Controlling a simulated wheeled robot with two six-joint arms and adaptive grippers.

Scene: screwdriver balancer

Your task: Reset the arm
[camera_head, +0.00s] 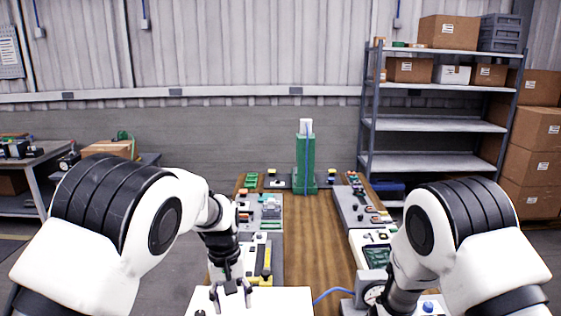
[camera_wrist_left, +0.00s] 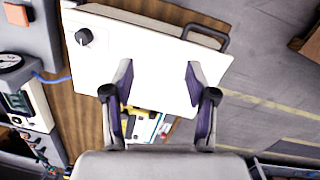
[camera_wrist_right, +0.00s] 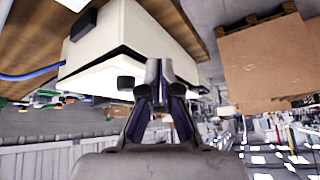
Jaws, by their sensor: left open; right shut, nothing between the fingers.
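My left gripper (camera_head: 231,292) is open and empty above a white box (camera_head: 275,301) at the front edge of the wooden table. In the left wrist view the open fingers (camera_wrist_left: 160,88) stand apart over the white box (camera_wrist_left: 150,62), which has a black knob and a dark handle. My right arm (camera_head: 440,240) comes in from the right, and its gripper is hidden in the head view. In the right wrist view the right gripper (camera_wrist_right: 160,75) is shut with nothing between its fingers, close to a pale box-shaped device (camera_wrist_right: 125,45).
A wooden table (camera_head: 318,235) has small parts and devices along both sides and a clear middle strip. A green stand (camera_head: 305,165) rises at its far end. A metal shelf (camera_head: 430,125) and stacked cardboard boxes (camera_head: 535,135) are at the back right. A workbench (camera_head: 30,165) stands at left.

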